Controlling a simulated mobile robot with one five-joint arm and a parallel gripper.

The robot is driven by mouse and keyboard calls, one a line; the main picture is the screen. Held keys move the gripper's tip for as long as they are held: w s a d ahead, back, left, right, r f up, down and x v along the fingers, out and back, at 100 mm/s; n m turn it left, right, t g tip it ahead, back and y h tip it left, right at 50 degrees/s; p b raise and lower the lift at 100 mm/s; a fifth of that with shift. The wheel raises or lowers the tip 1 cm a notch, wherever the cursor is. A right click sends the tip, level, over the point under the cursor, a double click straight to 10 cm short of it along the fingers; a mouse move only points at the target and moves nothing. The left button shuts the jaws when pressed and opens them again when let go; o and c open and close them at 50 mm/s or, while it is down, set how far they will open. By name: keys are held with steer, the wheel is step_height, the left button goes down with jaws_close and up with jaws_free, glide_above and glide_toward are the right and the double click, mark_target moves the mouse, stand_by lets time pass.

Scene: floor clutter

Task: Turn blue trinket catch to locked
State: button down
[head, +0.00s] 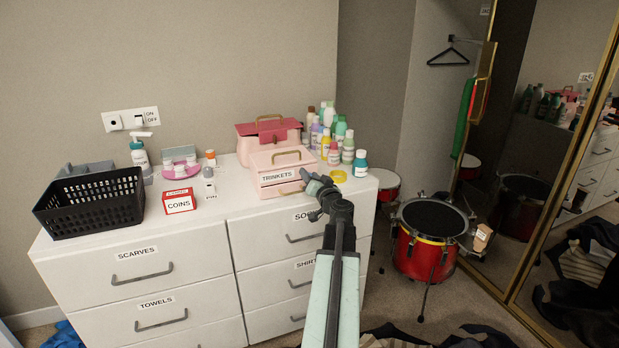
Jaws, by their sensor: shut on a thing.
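The pink trinkets box (270,190) stands on the right half of the white dresser top, with a TRINKETS label on its front and a brass handle on its lid. My gripper (306,176) is at the right end of the box front, beside the label. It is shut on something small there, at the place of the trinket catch. My gripper covers the blue catch, so its turn position cannot be told.
A larger pink box (268,130) stands behind it. Several bottles (330,140) crowd the right, beside a yellow ring (338,176). A coins box (179,201) and black basket (92,205) stand left. A red drum (428,240) stands on the floor.

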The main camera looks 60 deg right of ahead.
steer(key=m, duration=1.2)
steer(key=shift+d+f, duration=0.1)
steer(key=shift+f, duration=0.1)
stand_by(0.3)
steer(key=c, duration=0.9)
jaws_free()
steer(key=v, duration=0.8)
steer(key=shift+w, duration=0.1)
